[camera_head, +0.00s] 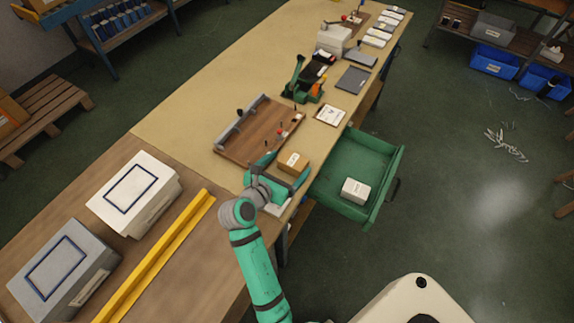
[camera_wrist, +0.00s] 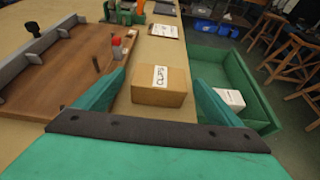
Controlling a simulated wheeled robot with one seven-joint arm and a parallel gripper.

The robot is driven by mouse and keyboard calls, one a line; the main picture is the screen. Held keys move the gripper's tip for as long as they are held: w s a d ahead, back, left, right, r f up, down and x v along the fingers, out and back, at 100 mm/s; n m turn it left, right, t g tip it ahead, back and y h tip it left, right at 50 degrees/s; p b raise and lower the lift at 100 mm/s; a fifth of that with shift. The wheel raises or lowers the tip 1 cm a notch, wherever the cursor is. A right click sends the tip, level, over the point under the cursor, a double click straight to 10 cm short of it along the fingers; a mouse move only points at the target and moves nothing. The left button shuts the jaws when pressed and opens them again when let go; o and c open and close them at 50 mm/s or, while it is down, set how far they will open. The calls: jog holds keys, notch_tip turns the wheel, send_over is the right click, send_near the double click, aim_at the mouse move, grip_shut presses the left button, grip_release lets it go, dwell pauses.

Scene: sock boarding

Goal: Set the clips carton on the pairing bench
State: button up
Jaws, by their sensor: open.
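The clips carton (camera_wrist: 160,87) is a small brown box with a white label, seen close in the wrist view. It sits on the tan bench top near the edge beside the open drawer; the head view shows it too (camera_head: 293,162). My gripper (camera_head: 279,168) is open, with its green fingers (camera_wrist: 158,92) spread to the left and right of the carton. Whether either finger touches it cannot be told. The bench (camera_head: 216,95) is long and tan, running away from me.
A green drawer (camera_head: 352,158) stands open at the right with a white box (camera_head: 355,190) inside. A wooden board with pegs (camera_head: 257,130) lies left of the carton. A clipboard (camera_head: 330,115) and a green device (camera_head: 301,84) stand farther back. A yellow rail (camera_head: 155,255) runs along the near bench.

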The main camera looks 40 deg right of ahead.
jog(key=v, duration=1.1)
jog(key=shift+s+a+r, duration=0.15)
jog(key=shift+s, duration=0.1)
jog(key=shift+a, duration=0.25)
